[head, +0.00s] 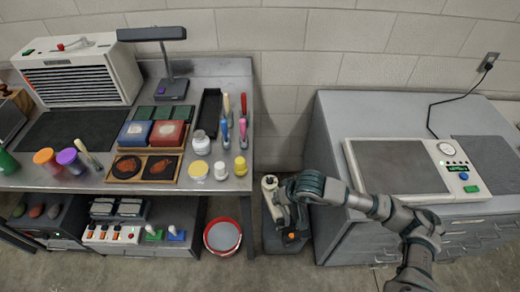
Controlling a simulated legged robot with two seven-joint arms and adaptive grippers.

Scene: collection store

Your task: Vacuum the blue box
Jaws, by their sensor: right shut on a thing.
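The blue box (135,134) sits in a wooden tray on the left workbench, just left of a red box (167,134). My right gripper (281,212) is low in the gap between bench and cabinet, well to the right of the blue box. It is shut on the pale handpiece (270,184) of what looks like a vacuum unit (291,244), a dark floor unit with an orange button. My own fingers and wrist partly hide the grip. My left gripper is out of view.
The metal workbench (239,182) holds brushes, jars, a black lamp (172,88) and a tray with two reddish pieces (144,168). A red-rimmed bucket (222,236) stands on the floor. A grey cabinet (330,110) with a scale-like device (400,167) stands right.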

